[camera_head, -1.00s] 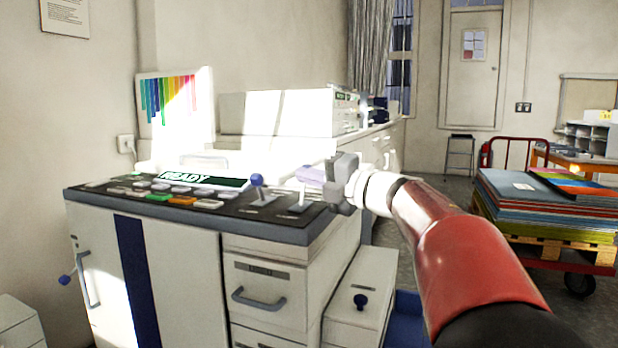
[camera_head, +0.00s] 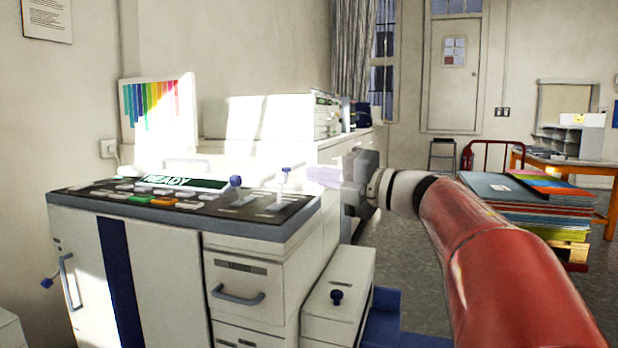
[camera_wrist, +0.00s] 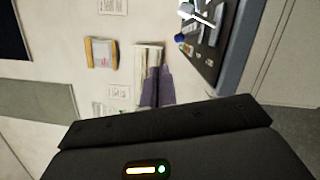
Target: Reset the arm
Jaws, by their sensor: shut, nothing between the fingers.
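My gripper (camera_head: 310,175) is at the end of my red and white arm, past the right end of the machine's control panel (camera_head: 100,200). Its pale purple fingers point left and are shut and empty. In the wrist view the fingers (camera_wrist: 157,72) lie side by side with nothing between them. Just left of the fingertips in the head view stands a lever (camera_head: 284,185) with a blue knob. I cannot judge the exact gap in depth, but no grip on it shows.
Another blue-knobbed lever (camera_head: 236,183) and several buttons are on the panel. A white box (camera_head: 342,285) with a dark knob stands beside the machine's drawers (camera_head: 240,290). A stack of coloured sheets (camera_head: 535,205) stands at right. Grey floor (camera_head: 415,240) shows between.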

